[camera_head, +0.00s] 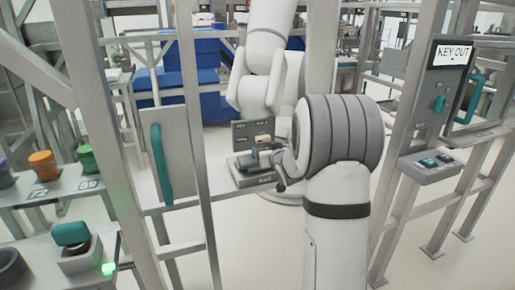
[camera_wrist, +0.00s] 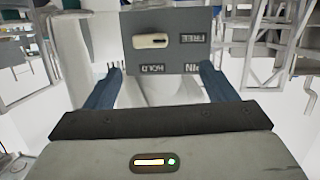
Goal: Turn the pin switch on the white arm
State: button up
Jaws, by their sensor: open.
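The pin switch is a cream oblong knob (camera_wrist: 151,41) lying crosswise on a grey plate (camera_wrist: 170,66) in the wrist view. The plate's upside-down labels read FREE, HOLD and PIN. The knob also shows in the head view (camera_head: 263,140), on a small dark panel (camera_head: 241,132) in front of the white arm (camera_head: 260,93). My gripper (camera_wrist: 158,78) is open, with one blue-grey finger at each side below the knob and nothing between them. The fingers look apart from the knob. In the head view my own wrist hides most of the gripper.
A frame post with a teal handle (camera_head: 160,165) stands left of the panel. At far left are shelves with coloured knobs and a teal-topped switch (camera_head: 70,234). Blue bins (camera_head: 180,75) stand behind.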

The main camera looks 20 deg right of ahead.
aim_at(264, 141)
jog(key=w+d+f+t, duration=0.1)
jog(key=w, duration=0.2)
jog(key=w+d+f+y, duration=0.1)
jog(key=w, duration=0.3)
jog(key=w+d+f+t, duration=0.1)
jog(key=w, duration=0.3)
jog(key=shift+w+f+n+t, duration=0.1)
jog(key=shift+f+n+t, duration=0.05)
jog(key=shift+n+t, duration=0.15)
jog(key=c, duration=1)
